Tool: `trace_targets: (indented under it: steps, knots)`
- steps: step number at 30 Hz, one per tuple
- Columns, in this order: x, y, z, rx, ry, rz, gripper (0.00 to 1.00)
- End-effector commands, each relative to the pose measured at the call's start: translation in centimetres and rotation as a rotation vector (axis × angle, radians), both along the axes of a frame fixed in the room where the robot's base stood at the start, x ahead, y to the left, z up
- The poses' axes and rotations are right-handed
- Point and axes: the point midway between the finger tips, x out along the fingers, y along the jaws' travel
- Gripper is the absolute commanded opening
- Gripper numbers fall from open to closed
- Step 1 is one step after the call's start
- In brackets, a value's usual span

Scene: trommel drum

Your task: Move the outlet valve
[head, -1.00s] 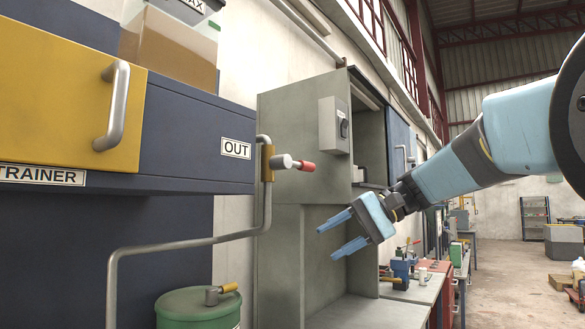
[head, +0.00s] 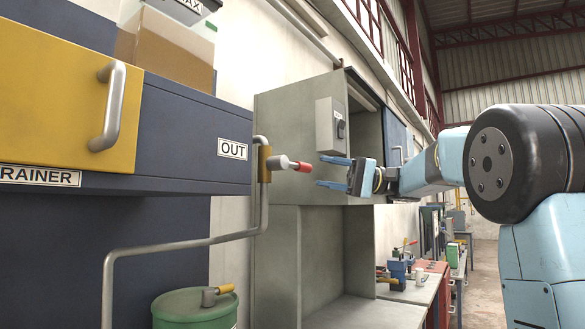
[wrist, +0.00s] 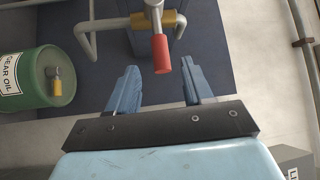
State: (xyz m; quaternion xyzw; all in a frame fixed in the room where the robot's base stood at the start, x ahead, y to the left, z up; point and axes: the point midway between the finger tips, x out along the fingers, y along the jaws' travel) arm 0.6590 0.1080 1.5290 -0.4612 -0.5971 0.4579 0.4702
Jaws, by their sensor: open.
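The outlet valve (head: 281,163) sits on a grey pipe beside the OUT label (head: 232,149). It has a brass body, a grey stem and a red-tipped handle (head: 300,166) that points right in the head view. My gripper (head: 318,172) is open and empty, level with the handle, its blue fingers pointing left at it. In the wrist view the red handle (wrist: 161,54) lies ahead of my gripper (wrist: 160,78), between the lines of the two fingers. It looks close to the fingertips; I cannot tell whether it is between them.
The grey pipe (head: 190,243) bends down beneath the dark blue cabinet (head: 185,125). A green gear oil drum (head: 190,309) with a small brass-handled tap stands below. A grey-green cabinet (head: 283,110) stands behind my gripper. The space right of the handle is free apart from my arm.

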Motion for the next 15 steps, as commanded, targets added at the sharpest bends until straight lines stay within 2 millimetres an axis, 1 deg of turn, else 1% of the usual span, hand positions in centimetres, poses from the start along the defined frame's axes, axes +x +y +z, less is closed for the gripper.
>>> trace_targets:
  steps: [3, 9, 15]
  knots:
    - [-0.4, 2.1, 0.3, 0.000, 0.000, 0.002, 0.51]
    - [-0.8, 5.4, 0.7, -0.001, 0.001, 0.001, 0.51]
    - [-1.1, 7.7, 1.0, -0.001, 0.001, 0.000, 0.51]
